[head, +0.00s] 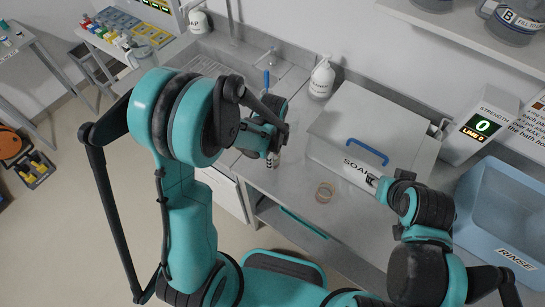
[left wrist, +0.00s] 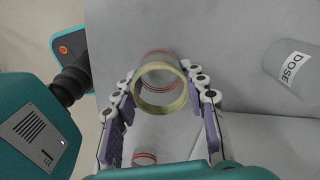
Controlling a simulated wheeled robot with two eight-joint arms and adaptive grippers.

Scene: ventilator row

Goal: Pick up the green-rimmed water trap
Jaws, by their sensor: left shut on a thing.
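The green-rimmed water trap (left wrist: 137,98) is a clear round cup with a yellow-green rim, seen from above in the left wrist view. My left gripper (left wrist: 160,86) is shut on it, with one finger on each side. In the head view my left gripper (head: 274,158) is over the front of the steel counter, and the trap in it is mostly hidden. My right gripper (head: 378,184) is beside the SOAK box; its fingers are too small to read.
A clear red-banded cup (head: 325,192) stands on the counter (head: 290,205). Another red-banded cup (left wrist: 145,158) is low in the left wrist view. A DOSE container (left wrist: 292,66) is at right there. The SOAK box (head: 365,125) and blue RINSE tub (head: 505,205) stand to the right.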

